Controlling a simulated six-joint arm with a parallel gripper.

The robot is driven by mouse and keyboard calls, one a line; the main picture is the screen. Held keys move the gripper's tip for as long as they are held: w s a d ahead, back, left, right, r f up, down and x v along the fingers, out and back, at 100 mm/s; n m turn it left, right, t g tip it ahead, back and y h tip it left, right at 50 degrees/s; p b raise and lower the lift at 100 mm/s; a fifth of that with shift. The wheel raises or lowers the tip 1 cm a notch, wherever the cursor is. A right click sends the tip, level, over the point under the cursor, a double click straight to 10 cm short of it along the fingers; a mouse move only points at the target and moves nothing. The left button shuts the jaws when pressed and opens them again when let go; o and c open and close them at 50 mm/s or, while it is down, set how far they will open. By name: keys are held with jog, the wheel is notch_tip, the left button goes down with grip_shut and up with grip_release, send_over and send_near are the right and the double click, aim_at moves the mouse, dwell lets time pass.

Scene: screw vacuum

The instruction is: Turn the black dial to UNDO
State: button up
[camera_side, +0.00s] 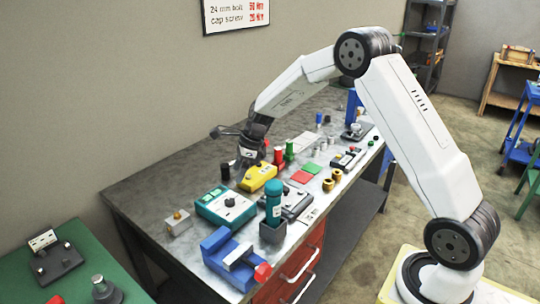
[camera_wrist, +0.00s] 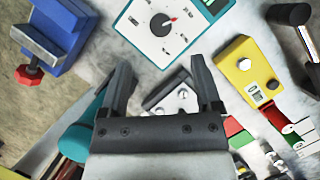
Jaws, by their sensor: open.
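The black dial (camera_wrist: 163,24) sits on the white face of a teal box (camera_wrist: 192,45) at the top of the wrist view. In the side view the dial (camera_side: 229,201) is a small dark knob on the teal box (camera_side: 212,212). My gripper (camera_wrist: 161,62) is open and empty, its two fingers apart below the dial in the wrist view. In the side view my gripper (camera_side: 249,153) hangs over the bench behind the yellow box, fingertips hard to make out.
A blue vise (camera_side: 232,257) with a red knob stands in front of the teal box. A yellow box (camera_side: 259,177) and a grey device (camera_side: 292,204) are close by. Bare bench (camera_side: 160,190) lies left.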

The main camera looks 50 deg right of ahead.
aim_at(230, 200)
notch_tip(230, 200, down, 2)
jog(key=shift+f, duration=0.2)
jog(key=shift+x, duration=3.9)
grip_shut()
